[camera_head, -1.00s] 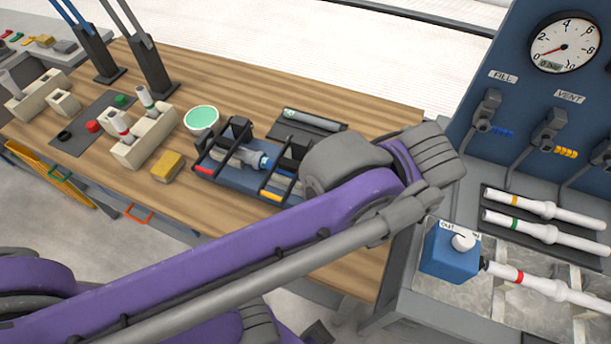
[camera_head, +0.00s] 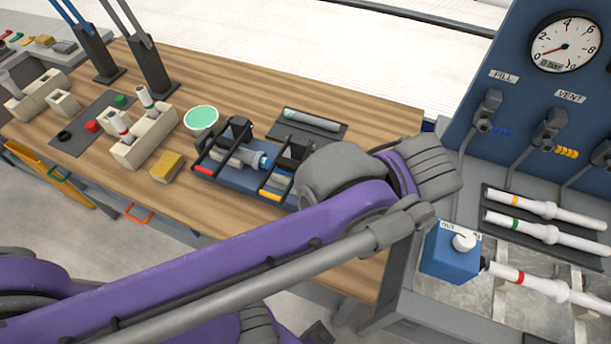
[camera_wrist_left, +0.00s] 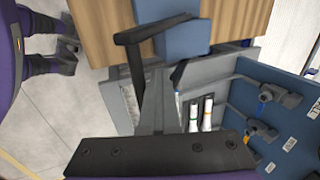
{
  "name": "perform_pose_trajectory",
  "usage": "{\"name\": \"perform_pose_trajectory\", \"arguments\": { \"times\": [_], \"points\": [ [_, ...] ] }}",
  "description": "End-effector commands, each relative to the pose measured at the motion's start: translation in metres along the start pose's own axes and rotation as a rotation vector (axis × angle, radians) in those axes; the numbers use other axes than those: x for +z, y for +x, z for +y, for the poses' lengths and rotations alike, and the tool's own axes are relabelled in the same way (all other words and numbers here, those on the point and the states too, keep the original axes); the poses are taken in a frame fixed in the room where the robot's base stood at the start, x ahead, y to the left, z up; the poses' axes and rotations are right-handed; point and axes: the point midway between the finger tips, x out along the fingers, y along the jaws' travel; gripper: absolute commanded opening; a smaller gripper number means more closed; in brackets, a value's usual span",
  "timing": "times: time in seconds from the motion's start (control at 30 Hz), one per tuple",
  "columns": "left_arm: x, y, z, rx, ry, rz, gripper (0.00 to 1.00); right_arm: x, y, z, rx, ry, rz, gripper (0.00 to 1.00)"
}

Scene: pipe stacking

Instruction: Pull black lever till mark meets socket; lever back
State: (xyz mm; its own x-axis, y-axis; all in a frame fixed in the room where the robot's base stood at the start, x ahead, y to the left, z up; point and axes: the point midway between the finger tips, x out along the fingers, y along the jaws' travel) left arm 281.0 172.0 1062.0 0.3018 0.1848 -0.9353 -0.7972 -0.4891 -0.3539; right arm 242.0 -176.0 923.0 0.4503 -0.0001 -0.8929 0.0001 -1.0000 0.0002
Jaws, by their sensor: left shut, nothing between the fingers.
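The blue press frame (camera_head: 235,176) lies on the wooden bench in the head view, with black bars across it and red and yellow marks on its near edge. A pipe with a blue-green band (camera_head: 263,161) lies in it. My purple left arm covers its right end. In the left wrist view, a blue block (camera_wrist_left: 183,40) carries a black bar (camera_wrist_left: 150,30), which looks like the lever. My left gripper (camera_wrist_left: 156,75) points up towards it with its fingers together and empty; I cannot tell whether they touch the bar. In the head view this gripper is hidden.
A pressure gauge panel (camera_head: 520,60) stands at the right, above a rack with white pipes (camera_head: 528,206) and a blue box (camera_head: 445,258). Holders with pipes (camera_head: 140,135), a yellow sponge (camera_head: 167,167) and a green disc (camera_head: 201,118) occupy the bench's left part.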

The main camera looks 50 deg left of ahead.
Motion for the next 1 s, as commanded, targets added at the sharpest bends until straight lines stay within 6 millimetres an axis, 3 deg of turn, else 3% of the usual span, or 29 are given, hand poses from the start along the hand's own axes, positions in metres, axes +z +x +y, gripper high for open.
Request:
{"name": "perform_pose_trajectory", "arguments": {
  "times": [1.0],
  "points": [
    [0.0003, 0.0034, 0.0082, 0.001, 0.001, -0.001, 0.00, 0.0017, 0.0018, 0.0000, 0.000, 0.000, -0.001, 0.00]
  ]
}}
